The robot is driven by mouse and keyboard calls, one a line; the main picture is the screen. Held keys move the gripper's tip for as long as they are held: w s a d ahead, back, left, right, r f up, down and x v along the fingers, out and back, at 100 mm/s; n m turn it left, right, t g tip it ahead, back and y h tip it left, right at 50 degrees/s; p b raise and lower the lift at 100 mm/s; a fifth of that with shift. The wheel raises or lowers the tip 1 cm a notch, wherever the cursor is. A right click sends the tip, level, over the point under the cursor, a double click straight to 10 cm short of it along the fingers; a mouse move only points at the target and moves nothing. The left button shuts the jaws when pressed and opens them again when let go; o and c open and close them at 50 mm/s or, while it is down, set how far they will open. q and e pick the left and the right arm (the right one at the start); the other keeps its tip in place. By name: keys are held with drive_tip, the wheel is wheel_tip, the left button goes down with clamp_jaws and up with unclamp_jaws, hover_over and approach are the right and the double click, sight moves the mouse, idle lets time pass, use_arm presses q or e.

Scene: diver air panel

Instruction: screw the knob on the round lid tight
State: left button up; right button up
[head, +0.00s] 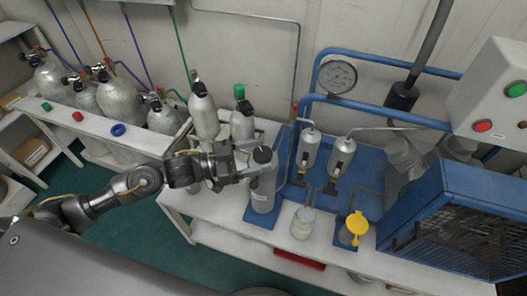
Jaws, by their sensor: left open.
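A grey upright canister (263,188) stands on a blue base at the left end of the bench's blue panel. A dark round knob (262,154) sits on its top; the lid beneath it is hard to make out. My left gripper (252,159) reaches in from the left, level with the canister's top. Its two fingers are apart, one on the far side and one on the near side of the knob's left edge. I cannot tell whether they touch it. My right gripper is out of view.
Two grey cylinders (203,112) stand just behind my left gripper. A glass jar (303,223) and a yellow-topped jar (355,228) stand right of the canister. Blue pipes with a gauge (337,76) rise behind. A blue caged machine (450,225) fills the right end.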

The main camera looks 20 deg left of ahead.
use_arm(q)
drive_tip(key=shift+x, duration=1)
drive_tip(key=c, duration=1)
